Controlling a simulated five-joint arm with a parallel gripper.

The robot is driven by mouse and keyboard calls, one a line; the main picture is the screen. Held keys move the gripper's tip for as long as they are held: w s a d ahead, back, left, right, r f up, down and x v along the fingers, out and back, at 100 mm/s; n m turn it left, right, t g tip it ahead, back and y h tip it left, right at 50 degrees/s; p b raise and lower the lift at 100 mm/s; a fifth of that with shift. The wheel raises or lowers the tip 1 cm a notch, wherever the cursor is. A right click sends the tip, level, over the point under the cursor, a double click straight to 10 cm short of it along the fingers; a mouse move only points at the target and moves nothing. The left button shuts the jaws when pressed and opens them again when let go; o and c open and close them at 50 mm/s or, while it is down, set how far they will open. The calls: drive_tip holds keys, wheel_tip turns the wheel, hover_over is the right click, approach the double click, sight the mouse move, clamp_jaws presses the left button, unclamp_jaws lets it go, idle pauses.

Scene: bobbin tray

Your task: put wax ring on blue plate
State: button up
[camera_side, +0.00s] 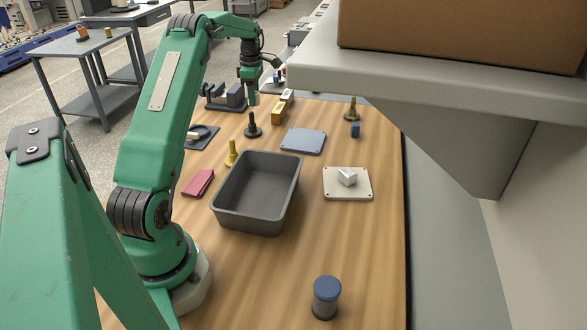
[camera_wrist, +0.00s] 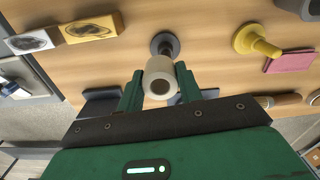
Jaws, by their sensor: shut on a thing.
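My gripper (camera_wrist: 159,88) is shut on the wax ring (camera_wrist: 160,76), a cream ring with a dark hole, held between the two green fingers. In the side view my gripper (camera_side: 253,99) hangs near the back of the table, just above the dark peg (camera_side: 252,130) in the picture; the ring is hard to make out there. The blue plate (camera_side: 303,141) lies flat and bare on the table, to the right of my gripper and nearer the side camera. I do not see it in the wrist view.
A grey bin (camera_side: 236,213) stands mid-table, with a yellow peg (camera_side: 231,155) and a maroon block (camera_side: 198,183) at its left. A yellow block (camera_side: 279,113) lies right of my gripper. A white plate (camera_side: 338,191) holds a silver block. The front table is mostly clear.

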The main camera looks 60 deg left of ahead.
drive_tip(key=shift+d, duration=0.1)
drive_tip(key=w+d+r, duration=0.1)
drive_tip(key=w+d, duration=0.4)
drive_tip(key=d, duration=0.8)
drive_tip(key=w+d+r, duration=0.1)
drive_tip(key=w+d, duration=0.4)
drive_tip(key=d, duration=0.7)
hover_over(304, 139)
wheel_tip(304, 139, down, 8)
drive_tip(key=shift+r, duration=0.25)
drive_tip(key=shift+f, duration=2)
drive_tip(key=shift+f, duration=0.15)
drive_tip(key=o, duration=1)
drive_tip(key=shift+c, duration=0.2)
